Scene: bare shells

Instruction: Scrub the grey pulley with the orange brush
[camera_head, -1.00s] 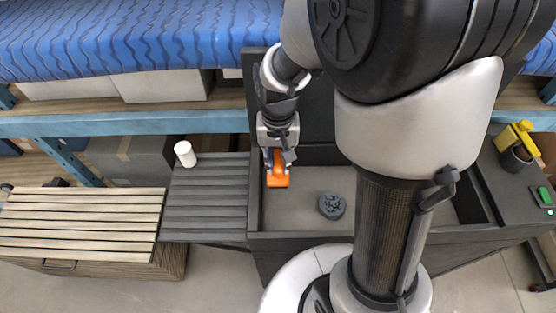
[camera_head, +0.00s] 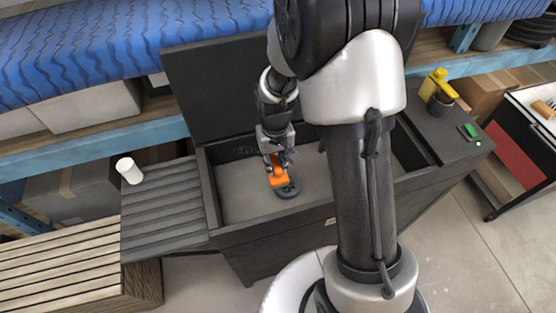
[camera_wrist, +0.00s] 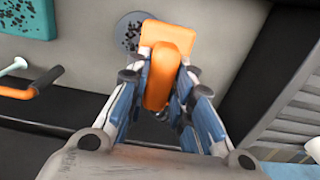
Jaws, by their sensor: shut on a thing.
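The orange brush (camera_head: 279,176) is in my gripper (camera_head: 276,155), inside the dark open box. In the wrist view the brush (camera_wrist: 168,38) has its handle between the fingers of my gripper (camera_wrist: 160,85), which is shut on it. The grey pulley (camera_head: 288,190) lies flat on the box floor, with dark specks on its top. The brush head overlaps part of the pulley in both views; I cannot tell if they touch. The pulley's uncovered edge (camera_wrist: 128,32) shows left of the brush in the wrist view.
The box (camera_head: 211,190) has its lid raised at the back. A teal speckled item (camera_wrist: 25,15) and an orange-handled tool (camera_wrist: 32,87) show in the wrist view. A yellow item (camera_head: 434,84) sits in a dark cup at right.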

